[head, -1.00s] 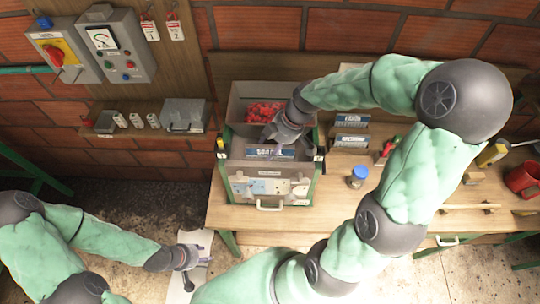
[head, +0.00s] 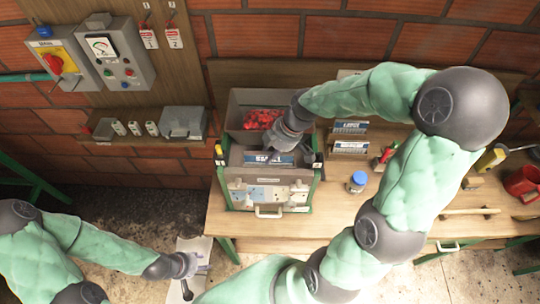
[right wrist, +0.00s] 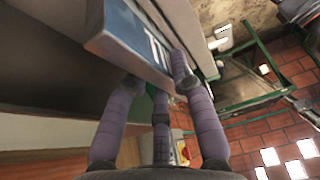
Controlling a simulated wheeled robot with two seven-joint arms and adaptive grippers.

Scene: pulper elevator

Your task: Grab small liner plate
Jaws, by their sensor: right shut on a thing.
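A grey plate with a blue, white-lettered label (head: 268,158) stands in the top of the green-framed machine box (head: 236,160). I take it for the small liner plate, though its lettering is too small to read surely. My right gripper (head: 276,146) reaches down onto it from above and is shut on it. In the right wrist view the plate's blue label (right wrist: 140,38) lies between the purple fingers (right wrist: 150,84). Whether the plate is lifted off its seat cannot be told. My left gripper (head: 186,279) hangs low over the floor at the left, its fingers unclear.
A grey bin with red pieces (head: 258,120) stands behind the box. Two blue-labelled pieces (head: 350,127), a blue-capped jar (head: 357,180) and a red mug (head: 524,182) are on the wooden bench (head: 300,228). Control boxes (head: 115,55) hang at the upper left.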

